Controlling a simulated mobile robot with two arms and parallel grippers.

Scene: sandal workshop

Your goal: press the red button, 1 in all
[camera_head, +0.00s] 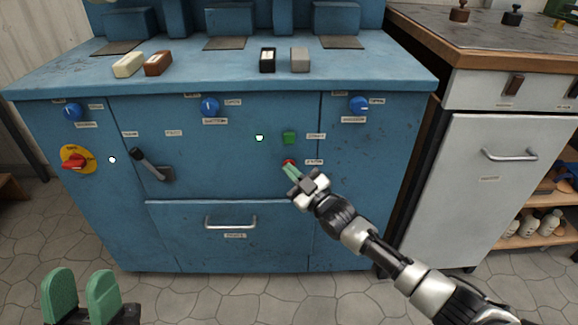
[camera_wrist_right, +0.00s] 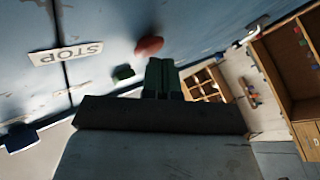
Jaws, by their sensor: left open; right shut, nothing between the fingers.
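The red button (camera_head: 289,161) sits on the blue machine's front panel, below a green button (camera_head: 289,137). In the head view my right gripper (camera_head: 291,172) is shut and empty, its green fingertips just below the red button and partly covering it. In the right wrist view the red button (camera_wrist_right: 149,46) shows just beyond the shut green fingers (camera_wrist_right: 162,76), with a small gap in the picture. I cannot tell whether they touch. A STOP label (camera_wrist_right: 65,52) is beside it. My left gripper (camera_head: 82,295) is open and empty at the lower left, away from the machine.
The blue machine (camera_head: 240,240) has knobs, a black lever (camera_head: 150,165), a red-and-yellow switch (camera_head: 77,159) and a drawer handle (camera_head: 231,222). Several small blocks lie on its top. A white cabinet (camera_head: 490,200) stands to the right. The tiled floor in front is clear.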

